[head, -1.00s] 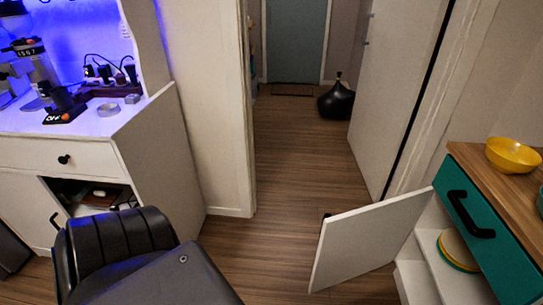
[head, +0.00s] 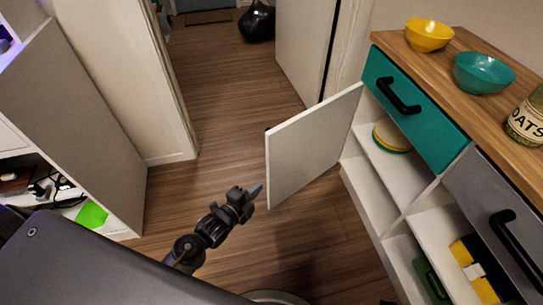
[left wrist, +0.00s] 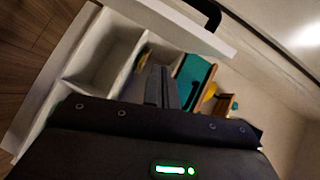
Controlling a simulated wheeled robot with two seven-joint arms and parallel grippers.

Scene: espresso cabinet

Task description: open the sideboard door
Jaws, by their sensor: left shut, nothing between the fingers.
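The sideboard (head: 455,165) stands at the right in the head view, with a wooden top and white shelves. Its white door (head: 315,148) stands swung out to the left, with the compartment behind it exposed. My left gripper (head: 257,191) is shut and empty, just left of the door's lower free edge; whether it touches cannot be told. In the left wrist view, the closed fingers (left wrist: 160,88) point toward the sideboard's white compartments (left wrist: 105,50). My right gripper is not in view.
Yellow bowl (head: 429,35), teal bowl (head: 483,72) and oats jar (head: 528,118) stand on the sideboard. Plates (head: 391,136) lie on the shelf behind the door. A teal drawer (head: 410,108) is shut. A white cabinet (head: 75,110) stands left; wooden floor (head: 225,120) lies clear between.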

